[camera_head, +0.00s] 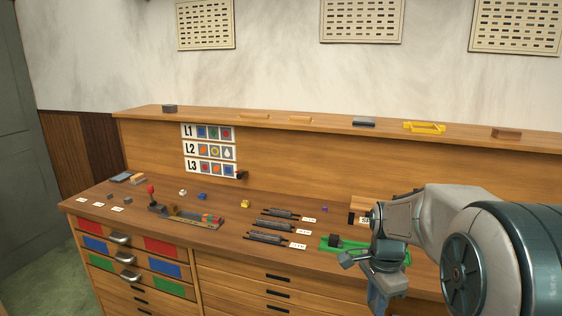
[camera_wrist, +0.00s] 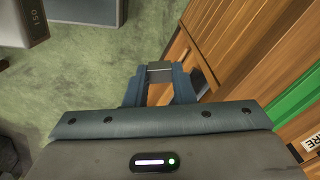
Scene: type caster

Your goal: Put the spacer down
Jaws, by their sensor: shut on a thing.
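My gripper (camera_wrist: 160,82) shows in the wrist view with its two blue-grey fingers shut on a small grey block (camera_wrist: 160,70), which I take to be the spacer. The gripper is over the green floor, beside the front of the wooden bench. In the head view my gripper (camera_head: 383,300) points down at the bench's front edge, low in the picture. The held block cannot be made out there.
The wooden bench (camera_head: 140,210) carries a green fixture (camera_head: 330,244), several dark rods with labels (camera_head: 270,238), and a block with a red-knobbed lever (camera_head: 151,190). A shelf (camera_head: 210,113) behind holds small parts. Bare benchtop shows left of the rods.

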